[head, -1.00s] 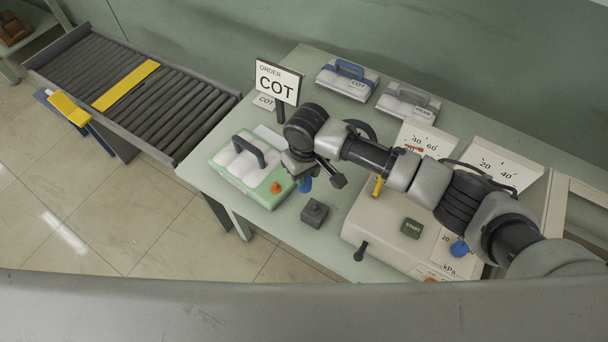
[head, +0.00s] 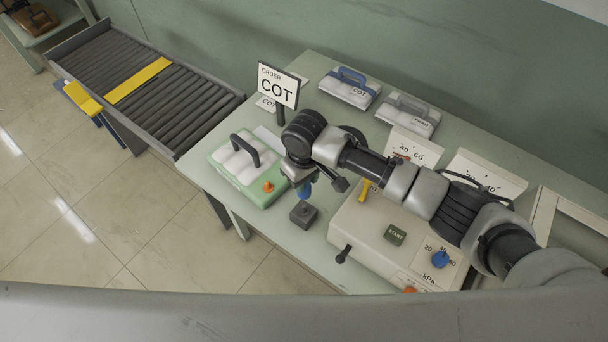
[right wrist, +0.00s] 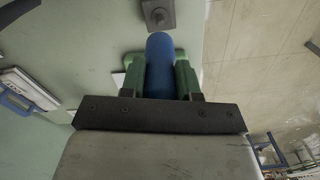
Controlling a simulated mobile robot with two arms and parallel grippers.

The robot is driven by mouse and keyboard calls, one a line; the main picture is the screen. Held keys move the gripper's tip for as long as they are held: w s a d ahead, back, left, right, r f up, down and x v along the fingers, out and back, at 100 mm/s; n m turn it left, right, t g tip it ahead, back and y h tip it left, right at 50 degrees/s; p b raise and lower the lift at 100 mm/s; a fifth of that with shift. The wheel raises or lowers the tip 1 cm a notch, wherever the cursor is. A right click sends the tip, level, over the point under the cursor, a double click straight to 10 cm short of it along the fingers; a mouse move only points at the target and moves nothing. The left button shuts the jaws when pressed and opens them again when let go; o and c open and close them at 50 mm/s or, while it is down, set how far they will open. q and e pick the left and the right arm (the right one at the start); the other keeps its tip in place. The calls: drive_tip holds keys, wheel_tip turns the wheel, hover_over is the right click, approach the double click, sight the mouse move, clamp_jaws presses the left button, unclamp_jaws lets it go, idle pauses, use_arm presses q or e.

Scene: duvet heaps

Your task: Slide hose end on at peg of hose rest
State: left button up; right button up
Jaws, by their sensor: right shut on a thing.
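The blue hose end (head: 305,191) is in my right gripper (head: 303,184), whose fingers are mostly hidden by the wrist in the head view. In the right wrist view the two green fingers (right wrist: 160,78) are shut on the blue hose end (right wrist: 159,62). The hose rest (head: 304,215) is a small dark grey block on the table, just below the hose end in the head view. Hose end and peg look apart. My left gripper is out of view.
A green case (head: 222,160) with white pads, black handle and orange knob stands left of the hose rest. A beige pump box (head: 345,222) with START button stands right. An ORDER COT sign (head: 278,84) and two packs are behind. A roller conveyor (head: 185,112) is at left.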

drive_tip(key=shift+a+f+b, duration=0.1)
drive_tip(key=shift+f+b, duration=0.45)
drive_tip(key=shift+f, duration=0.35)
drive_tip(key=shift+f+b, duration=1.05)
drive_tip(key=shift+f, duration=0.95)
use_arm(q)
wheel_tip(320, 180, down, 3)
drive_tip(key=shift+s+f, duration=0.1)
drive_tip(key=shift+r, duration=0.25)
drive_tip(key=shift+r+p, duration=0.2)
drive_tip(key=shift+p, duration=0.2)
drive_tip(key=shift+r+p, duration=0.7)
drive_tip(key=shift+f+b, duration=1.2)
use_arm(e)
drive_tip(key=shift+f, duration=2.05)
